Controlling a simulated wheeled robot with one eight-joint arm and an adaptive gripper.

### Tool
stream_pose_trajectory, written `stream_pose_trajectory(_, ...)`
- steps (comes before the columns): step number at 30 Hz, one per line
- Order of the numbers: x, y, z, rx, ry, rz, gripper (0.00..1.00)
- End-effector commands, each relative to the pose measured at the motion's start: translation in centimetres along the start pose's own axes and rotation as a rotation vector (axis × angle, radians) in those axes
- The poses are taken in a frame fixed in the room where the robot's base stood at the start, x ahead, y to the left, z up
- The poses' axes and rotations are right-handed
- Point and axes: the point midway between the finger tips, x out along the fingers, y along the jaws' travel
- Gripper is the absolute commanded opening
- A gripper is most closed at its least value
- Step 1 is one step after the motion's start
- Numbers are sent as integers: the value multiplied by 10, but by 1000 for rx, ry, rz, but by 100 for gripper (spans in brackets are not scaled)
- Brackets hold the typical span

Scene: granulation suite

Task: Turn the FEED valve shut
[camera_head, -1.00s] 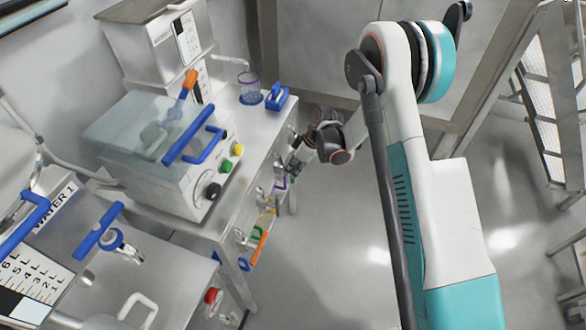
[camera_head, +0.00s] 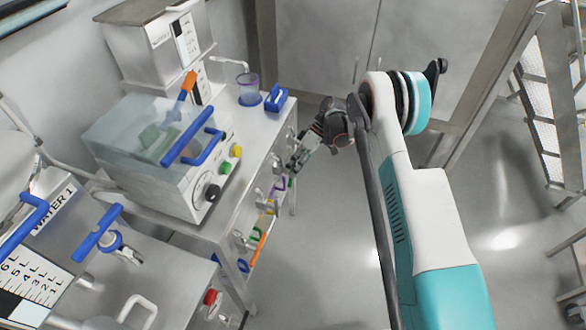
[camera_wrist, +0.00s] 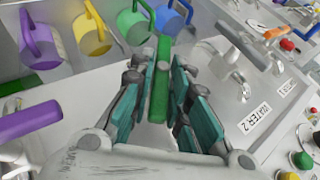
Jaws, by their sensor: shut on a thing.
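A green lever handle (camera_wrist: 160,78) stands between the fingers of my gripper (camera_wrist: 158,92) in the wrist view. The fingers are closed in on both sides of it. In the head view my gripper (camera_head: 299,158) is at the right-hand side of the steel bench, by a row of small valves. The handle cannot be made out there.
A purple lever (camera_wrist: 28,122) lies to the left of the fingers. A grey lever (camera_wrist: 243,46) stands to the right, near a WATER 2 label (camera_wrist: 254,118). Several coloured mugs (camera_wrist: 90,32) are behind. The floor (camera_head: 330,240) right of the bench is clear.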

Motion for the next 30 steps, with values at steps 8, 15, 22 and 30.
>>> stream_pose_trajectory(8, 0, 1, 0, 3, 2, -5, 0)
stream_pose_trajectory(15, 0, 1, 0, 3, 2, -4, 37)
stream_pose_trajectory(22, 0, 0, 0, 3, 1, -4, 37)
stream_pose_trajectory(30, -18, 0, 0, 5, 2, -4, 37)
